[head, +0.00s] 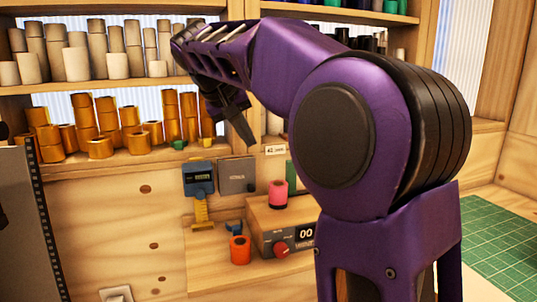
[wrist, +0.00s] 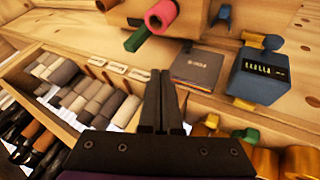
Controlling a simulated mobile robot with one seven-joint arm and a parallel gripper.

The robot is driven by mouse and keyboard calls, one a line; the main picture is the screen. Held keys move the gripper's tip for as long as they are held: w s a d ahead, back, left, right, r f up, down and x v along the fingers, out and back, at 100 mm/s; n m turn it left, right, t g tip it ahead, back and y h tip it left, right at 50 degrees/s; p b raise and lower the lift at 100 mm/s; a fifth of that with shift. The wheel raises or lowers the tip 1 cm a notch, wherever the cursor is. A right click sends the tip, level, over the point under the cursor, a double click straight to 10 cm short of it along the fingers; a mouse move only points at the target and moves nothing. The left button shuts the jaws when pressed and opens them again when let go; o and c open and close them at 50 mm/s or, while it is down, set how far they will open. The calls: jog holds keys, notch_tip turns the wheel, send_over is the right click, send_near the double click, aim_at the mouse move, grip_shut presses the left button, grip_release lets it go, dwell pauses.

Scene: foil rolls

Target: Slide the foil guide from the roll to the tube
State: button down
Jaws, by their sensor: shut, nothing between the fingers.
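I cannot tell for certain which piece is the foil guide. A pink roll (head: 278,194) stands upright on a wooden box with a display, and it also shows at the top of the wrist view (wrist: 160,15). A green bar (head: 291,172) is beside it, seen near the roll in the wrist view (wrist: 137,40). An orange roll (head: 240,250) stands on the bench left of the box. My gripper (head: 247,142) is shut and empty, pointing down above the bench and in front of the shelf. In the wrist view its fingers (wrist: 160,73) are together, apart from the rolls.
A blue device (head: 199,177) and a grey panel (head: 237,175) are at the back, with a yellow piece (head: 201,212) below. Gold rolls (head: 100,147) and pale tubes (head: 76,63) fill the shelves. A green mat (head: 500,245) lies at right. The front left bench is mostly clear.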

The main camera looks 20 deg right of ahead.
jog(key=w+d+f+b, duration=0.1)
jog(key=w+d+f, duration=0.2)
jog(key=d+f, duration=0.4)
jog(key=shift+w+d+f+b, duration=0.25)
jog(key=shift+d+f+b, duration=0.15)
jog(key=shift+d, duration=0.6)
jog(key=d+p, duration=0.1)
jog(key=d, duration=0.4)
jog(key=shift+d, duration=0.45)
